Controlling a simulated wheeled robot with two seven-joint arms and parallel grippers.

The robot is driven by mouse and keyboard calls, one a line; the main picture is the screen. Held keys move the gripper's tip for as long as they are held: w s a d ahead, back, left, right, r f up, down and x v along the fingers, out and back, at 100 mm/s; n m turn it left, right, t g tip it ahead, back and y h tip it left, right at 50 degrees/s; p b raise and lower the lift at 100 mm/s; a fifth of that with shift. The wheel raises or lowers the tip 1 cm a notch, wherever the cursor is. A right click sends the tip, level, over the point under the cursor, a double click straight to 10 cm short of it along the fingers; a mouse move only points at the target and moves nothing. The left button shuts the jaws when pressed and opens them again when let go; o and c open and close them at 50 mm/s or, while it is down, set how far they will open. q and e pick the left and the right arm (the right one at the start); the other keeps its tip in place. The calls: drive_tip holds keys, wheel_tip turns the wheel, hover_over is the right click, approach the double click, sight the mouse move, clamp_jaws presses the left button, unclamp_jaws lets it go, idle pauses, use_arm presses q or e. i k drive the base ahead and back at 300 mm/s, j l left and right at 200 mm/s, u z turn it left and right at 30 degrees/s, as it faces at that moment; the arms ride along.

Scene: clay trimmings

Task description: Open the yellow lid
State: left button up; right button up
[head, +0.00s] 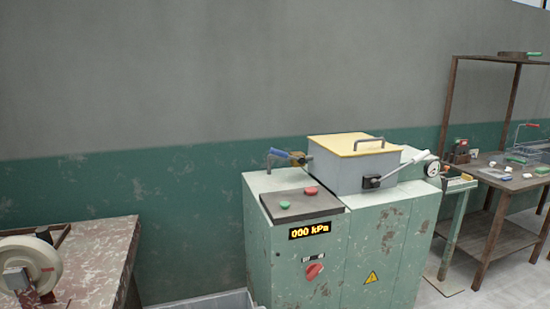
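The yellow lid (340,144) lies flat and shut on top of a grey box (343,174). A metal bar handle (370,140) stands up at the lid's right side. The box sits on a worn green machine cabinet (325,245) in the middle right of the head view. A lever with a white grip (408,163) is mounted on the right front of the box. Neither of my grippers shows in the head view.
The machine carries a dark panel with a red button (310,191) and a green one, a "000 kPa" display (309,230), a red knob (315,271), a blue-handled valve (279,153) and a gauge (432,168). A worn table (100,260) stands left, a cluttered wooden bench (515,180) right.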

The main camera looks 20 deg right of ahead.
sight(356, 143)
drive_tip(key=i+l+u, duration=0.25)
drive_tip(key=l, duration=0.8)
drive_tip(key=l+u, duration=0.25)
drive_tip(key=l, duration=0.75)
drive_tip(key=k, duration=0.05)
